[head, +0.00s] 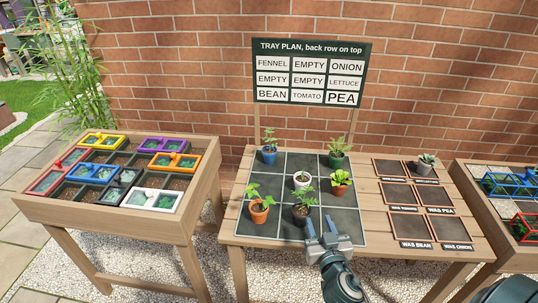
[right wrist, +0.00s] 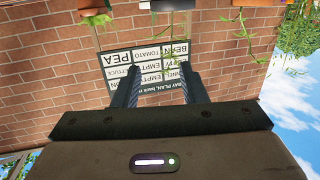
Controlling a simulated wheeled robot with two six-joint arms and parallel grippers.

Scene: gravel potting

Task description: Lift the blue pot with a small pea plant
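The blue pot (head: 269,156) holds a small green plant and stands upright in the back-left cell of the dark tray grid (head: 278,228) on the middle table. I cannot tell the plant's kind from its leaves. My right gripper (head: 328,233) is in front of the grid, its fingers apart with nothing between them. It is well away from the blue pot, nearer the front and to the right. The right wrist view also shows its two open fingers (right wrist: 159,90). My left gripper is not in view.
A dark pot (head: 300,214) stands just beyond my right gripper. A plan sign (head: 312,72) stands behind. Labelled squares (head: 411,227) lie right.

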